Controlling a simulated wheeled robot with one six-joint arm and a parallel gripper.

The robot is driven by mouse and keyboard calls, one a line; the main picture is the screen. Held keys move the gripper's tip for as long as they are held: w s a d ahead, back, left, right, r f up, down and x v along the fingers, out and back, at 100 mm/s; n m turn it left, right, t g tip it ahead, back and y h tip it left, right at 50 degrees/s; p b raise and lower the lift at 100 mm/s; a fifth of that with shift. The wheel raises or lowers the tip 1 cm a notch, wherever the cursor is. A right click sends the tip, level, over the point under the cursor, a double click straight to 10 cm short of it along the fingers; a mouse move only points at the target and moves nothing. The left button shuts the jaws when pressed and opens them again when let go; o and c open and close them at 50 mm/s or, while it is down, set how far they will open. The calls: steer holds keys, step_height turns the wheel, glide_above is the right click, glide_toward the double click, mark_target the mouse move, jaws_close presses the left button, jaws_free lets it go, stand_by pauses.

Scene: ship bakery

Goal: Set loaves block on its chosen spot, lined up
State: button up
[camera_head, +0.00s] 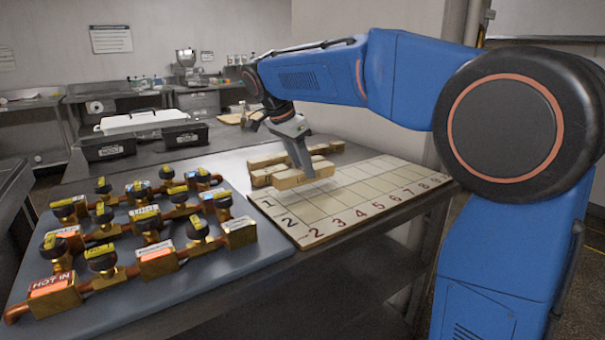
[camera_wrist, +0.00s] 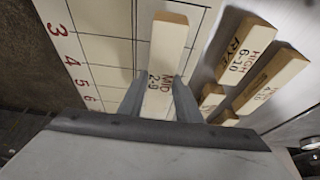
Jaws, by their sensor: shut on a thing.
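My gripper (camera_head: 304,174) is shut on a long pale wooden block (camera_head: 290,180) over the back-left part of the numbered grid board (camera_head: 335,213). In the wrist view, my gripper's fingers (camera_wrist: 158,98) close on both sides of this block (camera_wrist: 167,50). Its top reads "MID" and "2-9"; part of the print is hidden by the fingers, and I cannot read "loaves". The block lies roughly along the grid lines near the board's edge (camera_wrist: 206,30). I cannot tell whether it touches the board.
Several other wooden blocks lie just beyond the board; two read "HIGH", 6-10 (camera_wrist: 243,50) and 4-10 (camera_wrist: 272,85). A blue-grey mat (camera_head: 215,285) with brass valves and pipes (camera_head: 160,258) fills the left counter. Black cases (camera_head: 108,145) stand behind. Most grid cells are bare.

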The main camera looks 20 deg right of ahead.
steer(key=shift+f, duration=1.1)
steer(key=o, duration=1.2)
steer(key=shift+f, duration=0.1)
steer(key=shift+c, duration=0.2)
steer(key=v, duration=1.2)
steer(key=shift+d, duration=0.1)
